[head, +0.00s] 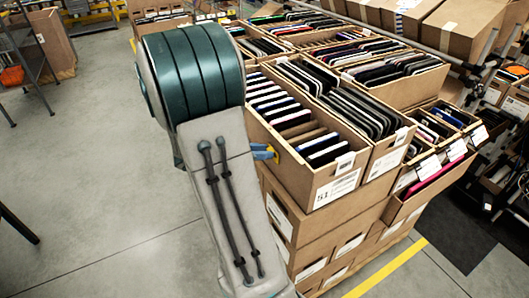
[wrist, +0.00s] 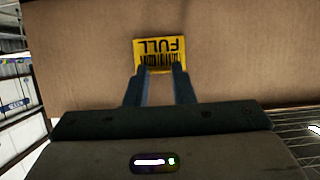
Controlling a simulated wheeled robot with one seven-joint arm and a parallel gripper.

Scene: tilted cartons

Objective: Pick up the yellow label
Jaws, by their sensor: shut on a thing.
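The yellow label (wrist: 160,48) is in the wrist view, with a barcode and the word FULL upside down. It lies flat-looking in front of a brown cardboard face (wrist: 240,60). My gripper (wrist: 160,71) is shut on its lower edge, one dark finger at each side. I cannot tell whether the label touches the cardboard behind it. In the head view my arm hides most of the gripper; a small blue part of it shows beside the front carton (head: 340,188).
Open cartons packed with thin upright items stand stacked at the centre and right in the head view. Closed boxes (head: 460,25) lie at the back right. A shelf rack (head: 30,60) stands at the far left.

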